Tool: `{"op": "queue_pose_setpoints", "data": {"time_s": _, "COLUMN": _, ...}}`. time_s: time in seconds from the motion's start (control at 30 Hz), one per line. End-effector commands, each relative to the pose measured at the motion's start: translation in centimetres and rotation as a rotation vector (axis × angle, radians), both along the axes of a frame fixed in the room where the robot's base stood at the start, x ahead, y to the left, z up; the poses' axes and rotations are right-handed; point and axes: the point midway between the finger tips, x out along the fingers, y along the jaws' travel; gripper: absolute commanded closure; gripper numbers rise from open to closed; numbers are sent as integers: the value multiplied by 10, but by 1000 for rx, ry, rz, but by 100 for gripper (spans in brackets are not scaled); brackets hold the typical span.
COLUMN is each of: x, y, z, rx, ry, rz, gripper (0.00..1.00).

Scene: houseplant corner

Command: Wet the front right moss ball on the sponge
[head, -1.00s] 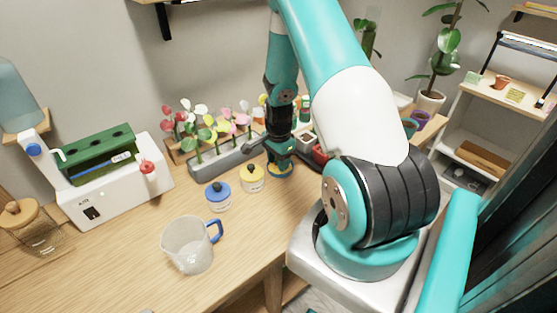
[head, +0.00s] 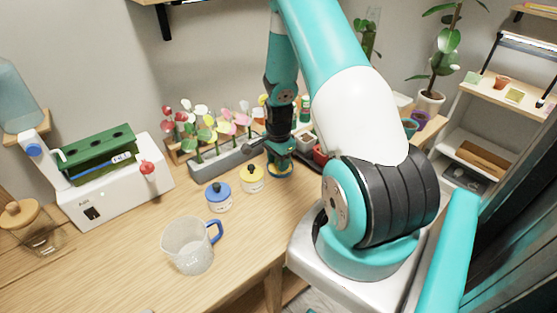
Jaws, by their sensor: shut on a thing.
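My gripper (head: 280,160) points down at the back of the wooden table, right of the yellow-lidded jar. It is small in the head view and its fingers are hard to make out. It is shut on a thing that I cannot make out. Teal, dark blue and yellow patches show low at the gripper, and I cannot tell which of them belong to a held thing. I cannot pick out a moss ball or the sponge; the arm covers much of the back right of the table.
A clear jug (head: 190,245) with a blue handle, a blue-lidded jar (head: 218,197) and a yellow-lidded jar (head: 252,179) stand in front. A grey trough (head: 222,163) of colourful plants lies behind. A white machine (head: 120,192) stands left. The front table (head: 115,270) is clear.

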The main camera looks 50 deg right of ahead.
Motion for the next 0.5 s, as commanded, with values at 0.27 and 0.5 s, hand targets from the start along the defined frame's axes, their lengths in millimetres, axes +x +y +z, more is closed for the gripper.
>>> {"op": "queue_pose_setpoints", "data": {"time_s": 0.27, "x": 1, "y": 0, "z": 27, "rx": -1, "ry": -2, "rz": 0, "gripper": 77}}
{"op": "queue_pose_setpoints", "data": {"time_s": 0.5, "x": 1, "y": -1, "z": 47, "rx": -2, "ry": -3, "rz": 0, "gripper": 77}}
